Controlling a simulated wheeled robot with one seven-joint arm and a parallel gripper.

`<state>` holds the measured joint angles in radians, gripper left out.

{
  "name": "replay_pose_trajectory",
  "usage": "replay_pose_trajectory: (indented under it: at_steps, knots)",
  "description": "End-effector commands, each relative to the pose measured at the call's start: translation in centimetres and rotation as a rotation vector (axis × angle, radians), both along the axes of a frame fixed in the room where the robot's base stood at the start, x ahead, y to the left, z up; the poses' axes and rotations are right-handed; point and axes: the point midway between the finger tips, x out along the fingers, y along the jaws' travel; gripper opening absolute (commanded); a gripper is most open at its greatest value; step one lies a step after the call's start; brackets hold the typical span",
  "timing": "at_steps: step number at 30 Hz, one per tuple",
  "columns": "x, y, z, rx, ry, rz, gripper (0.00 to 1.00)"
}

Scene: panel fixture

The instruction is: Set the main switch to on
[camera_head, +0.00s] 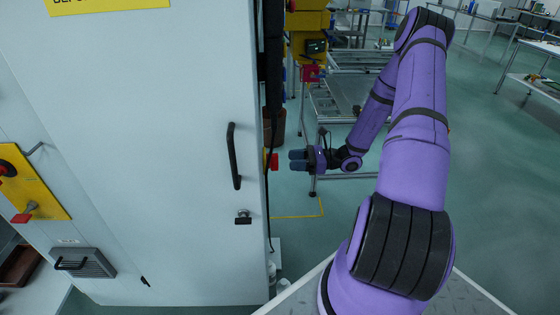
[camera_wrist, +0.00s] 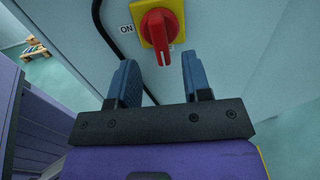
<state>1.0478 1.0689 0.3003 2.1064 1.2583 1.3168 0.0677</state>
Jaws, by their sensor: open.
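The main switch (camera_wrist: 160,30) is a red rotary knob on a yellow plate, on a pale panel in the wrist view. Its handle points down in that picture, and an "ON" label (camera_wrist: 126,29) sits left of the plate. In the head view the switch (camera_head: 274,162) shows as a small red part on the cabinet's right side. My gripper (camera_head: 293,160) is open and faces it. In the wrist view its two blue fingers stand left and right of the handle's lower end, with nothing gripped. I cannot tell whether either finger touches the knob.
The grey cabinet (camera_head: 180,120) has a black door handle (camera_head: 234,156) and a latch (camera_head: 243,217). A black cable (camera_wrist: 105,30) runs beside the switch. A yellow panel (camera_head: 45,195) is at far left. Benches stand behind my arm; open floor lies to the right.

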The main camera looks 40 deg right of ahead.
Motion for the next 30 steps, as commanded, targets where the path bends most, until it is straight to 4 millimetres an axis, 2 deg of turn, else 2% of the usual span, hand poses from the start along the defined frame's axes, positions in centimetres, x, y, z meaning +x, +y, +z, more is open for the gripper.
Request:
replay_pose_trajectory:
  at_steps: [3, 9, 21, 22, 27, 28, 30]
  knots:
    - [1.1, 1.7, 0.0, 0.000, -0.001, 0.003, 0.45]
    - [2.4, 3.6, 0.0, 0.001, -0.001, 0.001, 0.45]
    - [2.8, 4.2, 0.0, -0.001, 0.000, 0.000, 0.45]
    - [2.8, 4.2, 0.0, -0.001, 0.000, 0.000, 0.42]
    - [2.8, 4.2, 0.0, -0.001, 0.000, 0.000, 0.03]
    - [2.8, 4.2, 0.0, -0.001, 0.000, 0.000, 0.00]
    - [2.8, 4.1, 0.0, -0.001, 0.000, 0.000, 0.00]
